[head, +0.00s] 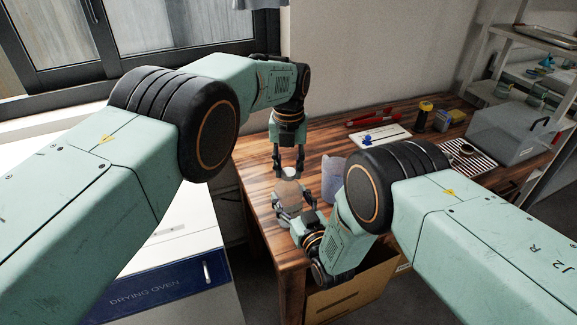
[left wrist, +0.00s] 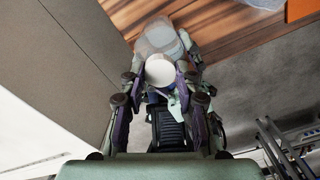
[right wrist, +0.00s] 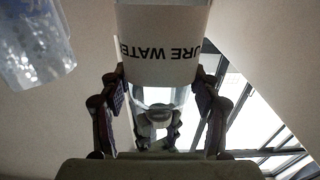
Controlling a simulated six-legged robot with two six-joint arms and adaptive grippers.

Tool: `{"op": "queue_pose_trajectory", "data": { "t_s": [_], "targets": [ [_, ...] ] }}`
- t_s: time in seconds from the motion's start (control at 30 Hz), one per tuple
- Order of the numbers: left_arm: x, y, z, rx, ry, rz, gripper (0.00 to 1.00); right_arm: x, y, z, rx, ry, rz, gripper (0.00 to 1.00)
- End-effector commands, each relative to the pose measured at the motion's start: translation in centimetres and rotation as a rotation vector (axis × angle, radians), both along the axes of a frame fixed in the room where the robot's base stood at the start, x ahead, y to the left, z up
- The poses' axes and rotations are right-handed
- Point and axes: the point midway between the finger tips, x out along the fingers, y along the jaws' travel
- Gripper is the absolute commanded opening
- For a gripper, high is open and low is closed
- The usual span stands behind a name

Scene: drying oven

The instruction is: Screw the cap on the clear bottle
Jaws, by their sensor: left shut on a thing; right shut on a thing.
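A clear bottle (head: 291,214) stands at the front left edge of the wooden table. My right gripper (head: 294,211) is shut around its body from the front. In the right wrist view the bottle (right wrist: 160,58) fills the space between the fingers, its white "PURE WATER" label upside down. My left gripper (head: 289,161) points down from above the bottle. In the left wrist view it is shut on a round white cap (left wrist: 159,71), with the clear bottle (left wrist: 158,36) just beyond.
A clear container (head: 332,178) stands right of the bottle, and is at left in the right wrist view (right wrist: 35,45). Farther back are a white board (head: 380,137), red tool and grey box (head: 507,135). A drying oven (head: 150,285) is at left, a cardboard box (head: 355,292) below.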

Motion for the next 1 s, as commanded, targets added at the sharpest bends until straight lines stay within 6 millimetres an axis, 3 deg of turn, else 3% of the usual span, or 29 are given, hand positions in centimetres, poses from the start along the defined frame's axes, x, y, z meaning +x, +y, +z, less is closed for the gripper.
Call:
{"op": "queue_pose_trajectory", "data": {
  "t_s": [0.4, 0.43, 0.67, 1.0],
  "targets": [
    [0.05, 0.02, 0.09, 0.0, -0.002, -0.063, 0.23, -0.01, 0.0, 0.0, 0.0, 0.0, 0.0, 0.0],
    [0.05, 0.02, 0.09, 0.0, -0.002, -0.063, 0.34, -0.01, 0.0, 0.0, 0.0, 0.0, 0.0, 0.0],
    [0.03, 0.02, 0.06, 0.0, -0.001, -0.062, 0.53, 0.0, 0.0, 0.0, 0.0, 0.0, 0.0, 0.0],
    [0.03, 0.02, 0.18, 0.0, -0.001, -0.062, 0.55, 0.01, 0.0, 0.03, 0.0, -0.001, 0.0, 0.0]
  ]
}}
